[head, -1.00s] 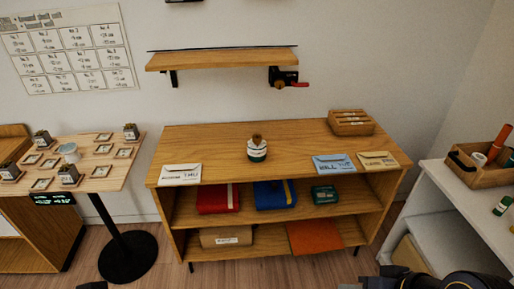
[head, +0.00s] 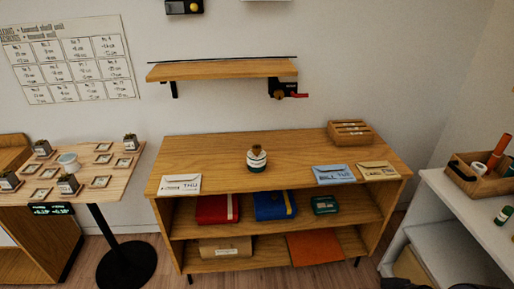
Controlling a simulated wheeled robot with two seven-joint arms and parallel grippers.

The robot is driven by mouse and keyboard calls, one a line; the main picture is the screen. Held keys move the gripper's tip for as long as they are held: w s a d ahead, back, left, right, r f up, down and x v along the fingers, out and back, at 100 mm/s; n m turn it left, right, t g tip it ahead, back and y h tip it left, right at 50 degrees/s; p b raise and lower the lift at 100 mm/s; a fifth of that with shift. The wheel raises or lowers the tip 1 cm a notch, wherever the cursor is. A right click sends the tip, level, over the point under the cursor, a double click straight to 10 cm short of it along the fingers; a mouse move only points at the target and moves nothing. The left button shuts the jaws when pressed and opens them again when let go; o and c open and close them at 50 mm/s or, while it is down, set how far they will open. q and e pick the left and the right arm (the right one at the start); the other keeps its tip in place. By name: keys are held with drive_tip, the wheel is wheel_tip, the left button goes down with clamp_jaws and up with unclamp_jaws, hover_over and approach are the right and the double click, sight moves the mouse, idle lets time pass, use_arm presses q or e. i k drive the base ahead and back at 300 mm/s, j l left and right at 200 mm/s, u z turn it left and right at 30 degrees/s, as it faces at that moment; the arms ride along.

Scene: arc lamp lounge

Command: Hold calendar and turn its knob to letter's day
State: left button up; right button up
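A dark box with a yellow round knob (head: 194,7) is on the wall at the top edge in the head view. It is cut off by the frame, and I cannot tell whether it is the calendar. A white envelope (head: 180,190) with dark lettering, seemingly THU, lies at the left front of the wooden shelf unit's top. A blue envelope (head: 333,180) and a cream envelope (head: 378,176) lie at its right, their lettering too small to read surely. Neither gripper shows; only dark parts of mine show at the bottom right edge.
The wooden shelf unit (head: 220,155) carries a striped pot (head: 257,160) and a slotted wooden holder (head: 350,132). A wall shelf (head: 222,70) hangs above. A small table (head: 120,178) stands left, a white unit (head: 455,205) with a wooden caddy (head: 480,180) right.

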sight(256, 149)
drive_tip(key=i+l+u, duration=0.25)
drive_tip(key=i+l, duration=0.15)
drive_tip(key=l, duration=0.2)
drive_tip(key=i+l+u, duration=0.15)
drive_tip(key=l, duration=0.15)
drive_tip(key=i+l+u, duration=0.15)
drive_tip(key=l, duration=0.2)
drive_tip(key=i+l+u, duration=0.1)
drive_tip(key=l, duration=0.3)
drive_tip(key=i, duration=0.05)
